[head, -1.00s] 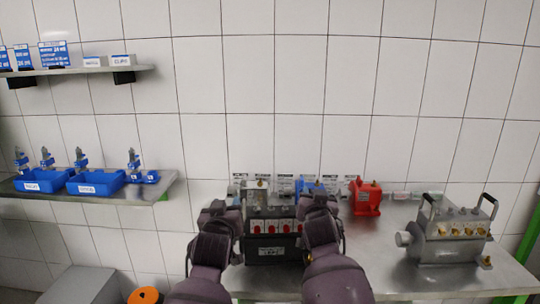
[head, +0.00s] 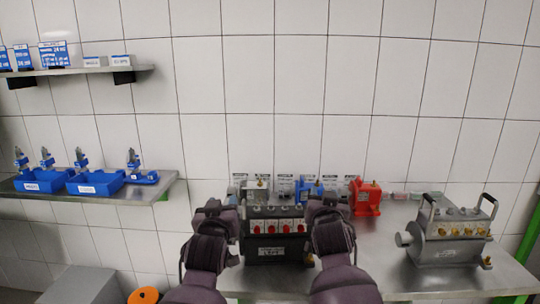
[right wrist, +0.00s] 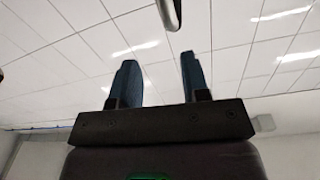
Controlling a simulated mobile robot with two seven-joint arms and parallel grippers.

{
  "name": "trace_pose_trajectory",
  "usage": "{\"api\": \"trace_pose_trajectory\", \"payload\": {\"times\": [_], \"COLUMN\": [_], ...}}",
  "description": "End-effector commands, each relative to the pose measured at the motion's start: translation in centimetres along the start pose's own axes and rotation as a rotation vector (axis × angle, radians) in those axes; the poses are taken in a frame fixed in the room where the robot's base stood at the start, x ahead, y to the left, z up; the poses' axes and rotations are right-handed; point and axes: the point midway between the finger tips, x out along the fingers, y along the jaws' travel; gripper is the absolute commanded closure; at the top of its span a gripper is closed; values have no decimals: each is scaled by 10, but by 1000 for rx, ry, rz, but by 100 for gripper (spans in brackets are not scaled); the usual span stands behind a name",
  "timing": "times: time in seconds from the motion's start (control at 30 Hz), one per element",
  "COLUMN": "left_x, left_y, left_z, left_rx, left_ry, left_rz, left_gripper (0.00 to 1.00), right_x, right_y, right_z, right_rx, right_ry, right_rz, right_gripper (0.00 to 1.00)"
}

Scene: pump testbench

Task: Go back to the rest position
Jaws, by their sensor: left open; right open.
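My left gripper (head: 217,208) and my right gripper (head: 327,207) are raised at the left and right sides of a black box with red parts (head: 278,248) on the steel table. I cannot tell whether either touches the box. The left fingers are hard to make out in the head view; the gripper is open, with nothing visible in it. In the right wrist view my right gripper (right wrist: 155,75) has its two bluish fingers apart and empty, with white ceiling panels behind them.
A steel table (head: 375,255) carries a red device (head: 366,197), a blue device (head: 306,187) and a grey pump block with handles (head: 447,236). A left shelf (head: 150,192) holds blue trays (head: 96,182). An orange round object (head: 144,295) is low at left.

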Motion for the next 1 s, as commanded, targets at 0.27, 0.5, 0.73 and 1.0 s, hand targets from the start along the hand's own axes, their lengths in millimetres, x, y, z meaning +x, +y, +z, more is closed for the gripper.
{"api": "trace_pose_trajectory", "payload": {"times": [0.27, 0.5, 0.73, 1.0], "left_x": [-6, -6, -6, -6], "left_y": [14, 15, 14, 14], "left_z": [10, 10, 10, 10], "left_rx": [-38, -38, -38, -38], "left_ry": [-22, -22, -22, -22], "left_rz": [11, 11, 11, 11], "left_gripper": [57, 57, 57, 57], "right_x": [-38, -29, -3, 30], "right_y": [-15, -18, -25, -35], "right_z": [11, 12, 10, 14], "right_rx": [36, 38, 55, 73], "right_ry": [-26, -28, -29, -38], "right_rz": [-12, -16, -21, -29], "right_gripper": [58, 58, 58, 58]}}
